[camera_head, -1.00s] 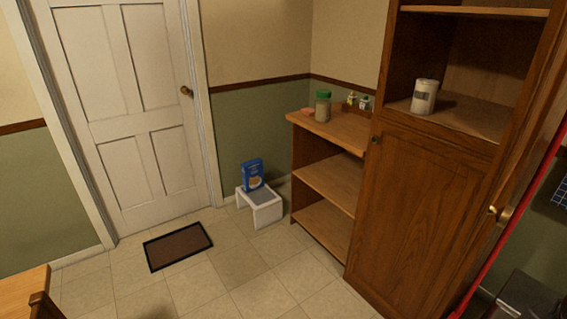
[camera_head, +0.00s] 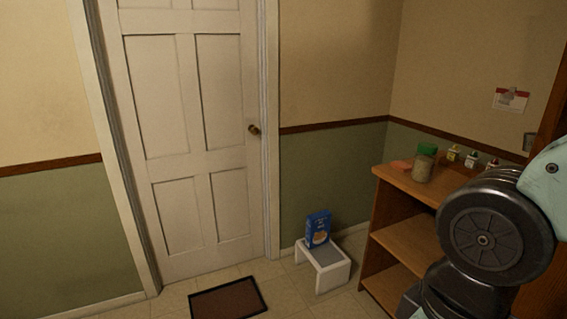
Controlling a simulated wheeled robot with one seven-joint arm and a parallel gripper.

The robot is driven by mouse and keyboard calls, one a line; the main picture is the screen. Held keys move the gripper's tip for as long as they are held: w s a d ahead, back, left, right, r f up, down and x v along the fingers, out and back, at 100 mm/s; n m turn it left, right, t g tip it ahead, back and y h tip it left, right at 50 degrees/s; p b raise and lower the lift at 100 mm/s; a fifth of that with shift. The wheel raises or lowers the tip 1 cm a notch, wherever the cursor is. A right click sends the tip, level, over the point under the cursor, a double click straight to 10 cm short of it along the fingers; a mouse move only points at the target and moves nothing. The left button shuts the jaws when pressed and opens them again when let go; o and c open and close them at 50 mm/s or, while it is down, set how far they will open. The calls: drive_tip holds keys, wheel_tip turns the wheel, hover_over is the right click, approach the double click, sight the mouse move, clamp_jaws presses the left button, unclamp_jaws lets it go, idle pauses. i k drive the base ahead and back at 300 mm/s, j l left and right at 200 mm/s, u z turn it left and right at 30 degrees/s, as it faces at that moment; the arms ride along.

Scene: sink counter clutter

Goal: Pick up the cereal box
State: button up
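The blue cereal box (camera_head: 318,229) stands upright on a small white step stool (camera_head: 331,276) with a grey top. The stool is on the floor near the wall, between the door and the wooden shelf. Part of my arm (camera_head: 494,239) shows at the lower right, well in front of the shelf and apart from the box. My gripper is out of view.
A wooden shelf unit (camera_head: 399,246) stands right of the stool, with a green-lidded jar (camera_head: 424,163) and several small bottles on top. A dark doormat (camera_head: 228,299) lies before the white door (camera_head: 190,130).

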sight(318, 224)
drive_tip(key=i+j+u, duration=0.1)
drive_tip(key=i+u, duration=0.15)
drive_tip(key=i, duration=0.7)
drive_tip(key=i+l+u, duration=0.1)
drive_tip(key=i+u, duration=0.15)
drive_tip(key=i, duration=0.65)
drive_tip(key=i+l+u, duration=0.2)
drive_tip(key=i, duration=0.2)
drive_tip(key=i+u, duration=0.2)
drive_tip(key=i, duration=0.15)
drive_tip(key=i+l+u, duration=0.2)
drive_tip(key=i+l, duration=0.1)
drive_tip(key=i, duration=0.1)
